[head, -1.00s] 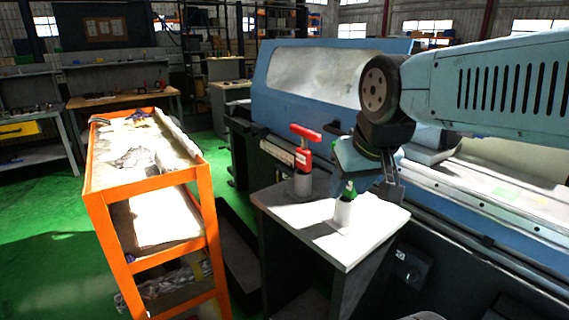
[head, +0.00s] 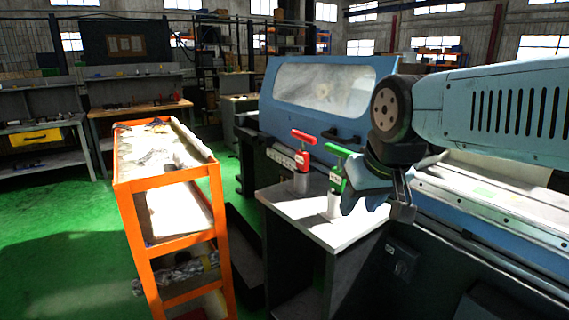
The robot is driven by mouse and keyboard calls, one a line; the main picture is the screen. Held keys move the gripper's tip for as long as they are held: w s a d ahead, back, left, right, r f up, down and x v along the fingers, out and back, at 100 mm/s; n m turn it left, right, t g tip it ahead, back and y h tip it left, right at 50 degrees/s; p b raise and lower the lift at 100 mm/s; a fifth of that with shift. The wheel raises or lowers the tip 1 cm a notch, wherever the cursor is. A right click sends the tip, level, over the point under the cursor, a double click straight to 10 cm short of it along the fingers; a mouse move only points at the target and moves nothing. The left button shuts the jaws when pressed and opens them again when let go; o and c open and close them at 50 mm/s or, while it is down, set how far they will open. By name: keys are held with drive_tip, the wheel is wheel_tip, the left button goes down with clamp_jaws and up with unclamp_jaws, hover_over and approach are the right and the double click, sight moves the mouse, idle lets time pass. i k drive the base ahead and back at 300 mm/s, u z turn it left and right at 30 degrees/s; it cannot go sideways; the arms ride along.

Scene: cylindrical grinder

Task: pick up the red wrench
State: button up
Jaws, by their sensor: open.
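The red wrench (head: 303,152) is a T-handled tool with a pale label. It stands upright in a grey round holder on the white-topped cabinet (head: 300,223). A similar green T-handled tool (head: 336,168) stands in a pale holder to its right. My gripper (head: 389,207) is to the right of both tools, pointing downward near the cabinet's right edge. It is open, and I see nothing between its fingers. Its hand partly overlaps the green tool in the picture. The gap between them is hard to judge.
The blue grinder (head: 325,92) with a windowed cover stands behind the cabinet. Its bed runs along the right. An orange cart (head: 180,182) with cluttered shelves stands to the left. The green floor (head: 60,250) is open further left. Workbenches line the back left.

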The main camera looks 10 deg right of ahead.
sight(302, 159)
drive_tip(key=z, duration=0.2)
drive_tip(key=i, duration=0.9)
drive_tip(key=u, duration=0.1)
